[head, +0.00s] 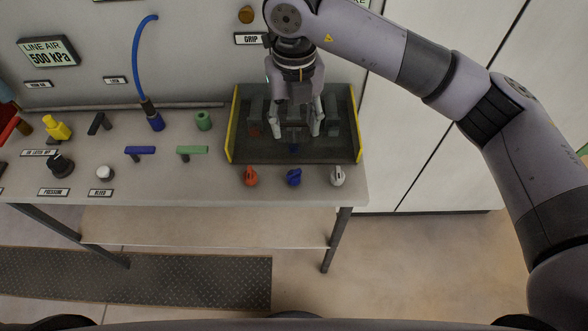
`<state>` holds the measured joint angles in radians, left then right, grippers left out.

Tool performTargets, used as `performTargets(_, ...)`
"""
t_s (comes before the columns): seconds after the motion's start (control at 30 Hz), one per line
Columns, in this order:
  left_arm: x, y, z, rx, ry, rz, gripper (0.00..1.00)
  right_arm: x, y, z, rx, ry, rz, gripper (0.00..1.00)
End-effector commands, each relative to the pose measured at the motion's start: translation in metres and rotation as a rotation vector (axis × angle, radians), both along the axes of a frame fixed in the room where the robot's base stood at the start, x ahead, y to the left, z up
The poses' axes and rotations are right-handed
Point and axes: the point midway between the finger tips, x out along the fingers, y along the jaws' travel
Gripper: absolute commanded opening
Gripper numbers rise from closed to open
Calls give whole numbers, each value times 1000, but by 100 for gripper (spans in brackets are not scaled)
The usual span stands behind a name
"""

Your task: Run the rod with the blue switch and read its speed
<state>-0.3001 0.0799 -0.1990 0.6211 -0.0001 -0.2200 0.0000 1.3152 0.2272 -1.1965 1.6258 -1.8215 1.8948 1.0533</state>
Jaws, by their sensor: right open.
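The blue switch (294,177) is a small rotary knob on the bench's front edge. It stands between an orange switch (251,176) and a white switch (337,176). Behind them is a dark tray-like unit (330,152) with yellow side edges and several dark upright parts inside. My right gripper (296,132) points down over this unit, open, with its fingers apart and nothing seen between them. It hides part of the unit, and I cannot make out single rods there. No speed reading is legible. My left gripper is not in view.
A line air display (48,52) reads 500 kPa. A blue hose (137,50) runs to a blue fitting (152,116). The bench also holds a yellow valve (57,129), blue (140,151) and green (192,150) handles, a black knob (61,165) and a white button (104,172).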

Motion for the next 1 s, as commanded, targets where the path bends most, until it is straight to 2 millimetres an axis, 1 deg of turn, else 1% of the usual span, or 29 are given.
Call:
performTargets(0.17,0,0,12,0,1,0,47,-2,0,-25,1,9,2,47)
performTargets(0.5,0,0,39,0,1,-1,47,-3,1,-99,4,10,2,47)
performTargets(0.7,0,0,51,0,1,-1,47,-3,1,-139,5,9,4,47)
performTargets(0.83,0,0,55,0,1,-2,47,-2,1,-157,4,7,3,47)
performTargets(1.0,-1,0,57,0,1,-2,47,-2,1,-168,6,6,5,47)
